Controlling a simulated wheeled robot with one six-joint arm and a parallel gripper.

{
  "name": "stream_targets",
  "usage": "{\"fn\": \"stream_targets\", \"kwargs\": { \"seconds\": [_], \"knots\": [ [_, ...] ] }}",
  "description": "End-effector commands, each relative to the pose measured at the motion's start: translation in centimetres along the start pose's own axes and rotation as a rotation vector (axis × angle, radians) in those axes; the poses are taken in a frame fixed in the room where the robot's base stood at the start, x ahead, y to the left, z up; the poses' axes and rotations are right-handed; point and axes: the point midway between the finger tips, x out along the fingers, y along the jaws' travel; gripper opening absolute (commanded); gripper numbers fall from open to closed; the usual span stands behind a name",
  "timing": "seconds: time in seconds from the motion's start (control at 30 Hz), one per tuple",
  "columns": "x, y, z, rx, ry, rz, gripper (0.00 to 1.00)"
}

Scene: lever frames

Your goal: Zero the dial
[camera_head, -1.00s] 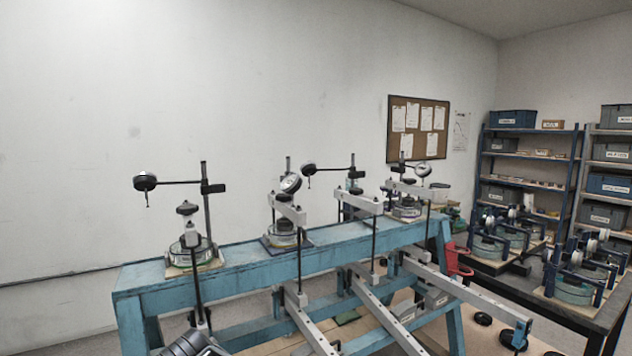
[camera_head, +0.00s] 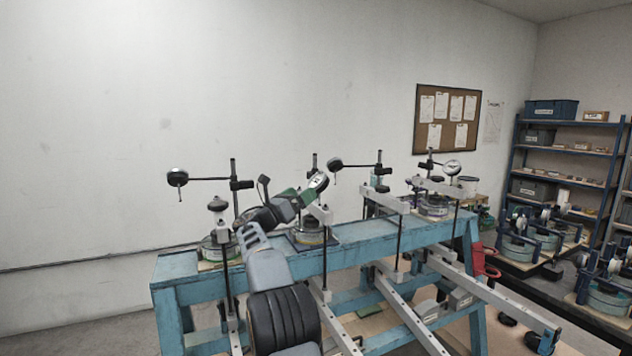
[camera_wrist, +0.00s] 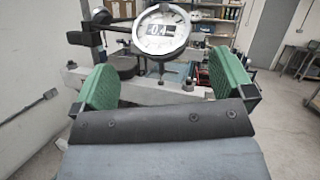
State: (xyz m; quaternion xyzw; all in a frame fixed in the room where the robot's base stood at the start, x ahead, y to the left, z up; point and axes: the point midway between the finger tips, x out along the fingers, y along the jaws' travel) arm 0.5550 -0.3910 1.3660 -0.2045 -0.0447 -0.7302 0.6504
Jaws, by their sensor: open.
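A dial gauge (camera_wrist: 160,32) with a round white face, a metal rim and a small dark window is large at the top of the wrist view. The marks in its window are too small to read surely. A dark arm holds it from the left, and a thin stem hangs below it. In the head view this gauge (camera_head: 319,182) is tilted, just beyond my gripper (camera_head: 300,197). In the wrist view my gripper (camera_wrist: 164,82) is open, with green pads wide apart below the dial's left and right sides. Nothing is held between them.
Other dial gauges stand on the blue bench (camera_head: 270,251): one at left (camera_head: 177,177), one beyond (camera_head: 335,164), one at right (camera_head: 452,167). Upright rods and long lever bars (camera_head: 399,305) crowd the bench front. Shelves (camera_head: 565,153) stand at the right.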

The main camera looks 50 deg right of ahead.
Motion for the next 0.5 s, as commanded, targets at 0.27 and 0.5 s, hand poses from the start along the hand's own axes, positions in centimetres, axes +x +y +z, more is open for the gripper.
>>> {"fn": "stream_targets", "kwargs": {
  "seconds": [0.27, 0.5],
  "knots": [
    [3.8, -0.2, 0.8, -0.027, -0.018, -0.011, 1.00],
    [6.5, -0.2, 0.8, -0.025, -0.017, -0.008, 1.00]
  ]
}}
